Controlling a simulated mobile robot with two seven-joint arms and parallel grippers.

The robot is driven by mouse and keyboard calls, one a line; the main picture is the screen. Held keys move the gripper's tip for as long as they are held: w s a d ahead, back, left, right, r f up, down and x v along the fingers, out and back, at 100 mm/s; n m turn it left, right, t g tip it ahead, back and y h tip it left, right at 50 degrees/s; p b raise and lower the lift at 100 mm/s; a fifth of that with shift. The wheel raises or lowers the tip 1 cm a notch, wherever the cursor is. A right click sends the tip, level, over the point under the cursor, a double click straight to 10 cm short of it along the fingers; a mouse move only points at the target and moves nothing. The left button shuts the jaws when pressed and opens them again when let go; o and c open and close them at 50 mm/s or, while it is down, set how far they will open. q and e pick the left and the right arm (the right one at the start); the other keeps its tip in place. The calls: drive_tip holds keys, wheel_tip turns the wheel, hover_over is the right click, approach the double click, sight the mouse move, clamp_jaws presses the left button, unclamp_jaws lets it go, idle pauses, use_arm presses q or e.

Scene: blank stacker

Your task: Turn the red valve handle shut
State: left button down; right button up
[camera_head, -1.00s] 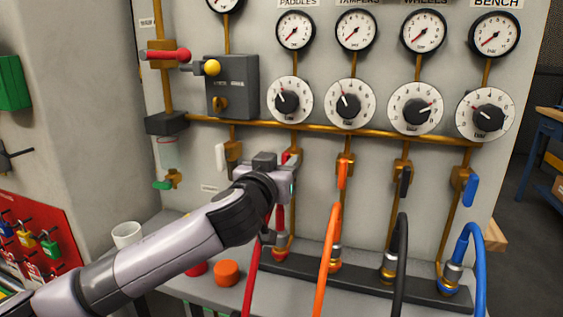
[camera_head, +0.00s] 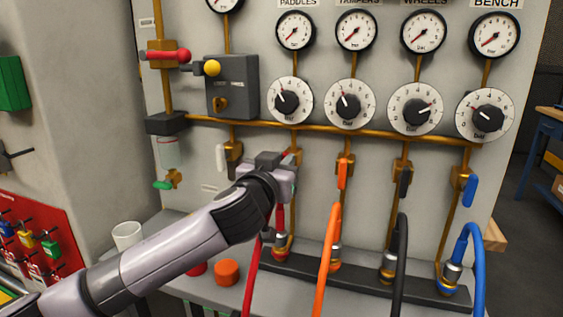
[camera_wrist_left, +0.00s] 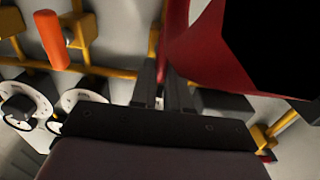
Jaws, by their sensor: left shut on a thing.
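The red valve handle (camera_head: 286,158) is mostly hidden behind my left gripper (camera_head: 284,170) in the head view; only a little red shows at the fingers. The handle's exact angle is hidden. My right gripper is not in view.
Orange (camera_head: 342,174), black (camera_head: 405,182) and blue (camera_head: 469,190) handles stand to the right, with hoses below. A white handle (camera_head: 220,157) is close on the left. A red lever (camera_head: 168,55) is at upper left. A white cup (camera_head: 127,235) stands on the ledge.

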use_arm(q)
drive_tip(key=shift+s+d+f+m+p, duration=0.1)
drive_tip(key=shift+d+f+m+p, duration=0.2)
drive_tip(key=shift+m+p, duration=2.05)
drive_tip(key=shift+s+d+f+m+p, duration=0.2)
drive_tip(key=shift+m+p, duration=0.95)
drive_tip(key=shift+m, duration=2.35)
drive_tip(key=shift+w+d+f+m+p, duration=0.1)
drive_tip(key=shift+d+f+m+p, duration=0.25)
drive_tip(key=shift+m+p, duration=2)
drive_tip(key=shift+m+b, duration=0.6)
drive_tip(key=shift+m, duration=0.1)
drive_tip(key=c, duration=1.1)
unclamp_jaws()
drive_tip(key=shift+s, duration=0.15)
drive_tip(key=v, duration=0.7)
